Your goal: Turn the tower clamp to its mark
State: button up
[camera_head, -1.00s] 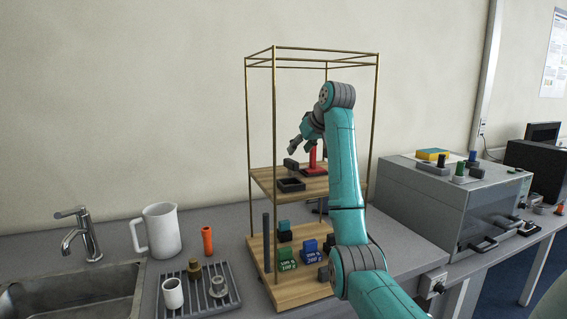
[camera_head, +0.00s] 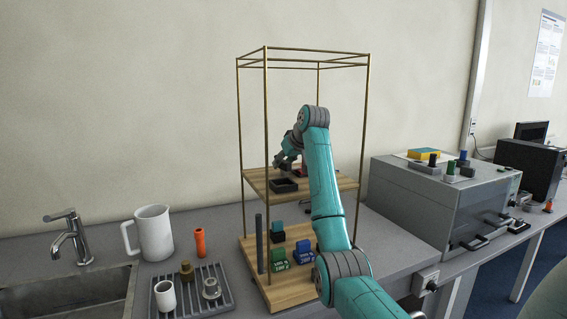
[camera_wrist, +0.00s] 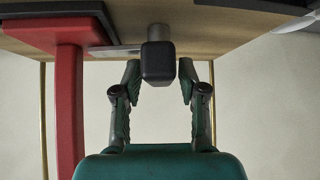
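A dark square-ended block on a short grey cylinder (camera_wrist: 159,60) shows in the wrist view; it looks like the clamp's handle, but I cannot be sure. My gripper (camera_wrist: 159,76) is open, with one finger on each side of the block and small gaps visible. A red stand (camera_wrist: 68,100) is at the left of the wrist view, which looks upside down. In the head view my gripper (camera_head: 282,165) is over the upper wooden shelf (camera_head: 336,184) of the brass-framed tower, and the red stand is mostly hidden behind my arm. I cannot make out a mark.
A dark open tray (camera_head: 284,186) sits on the upper shelf below my gripper. Thin brass posts (camera_head: 240,130) surround the shelf. Green (camera_head: 278,261) and blue (camera_head: 304,252) weights stand on the lower shelf. A grey machine (camera_head: 440,205) is at right; a drying rack (camera_head: 215,300) is at left.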

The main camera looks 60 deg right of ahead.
grip_shut()
jog(key=shift+a+m+h, duration=0.1)
jog(key=shift+m+h, duration=0.2)
jog(key=shift+m, duration=0.2)
jog(key=shift+m+g+h, duration=0.3)
jog(key=shift+m, duration=0.1)
jog(key=shift+o, duration=2.1)
grip_release()
jog(key=shift+r, duration=0.1)
jog(key=v, duration=1.1)
jog(key=shift+s+r, duration=0.25)
jog(key=shift+s, duration=0.05)
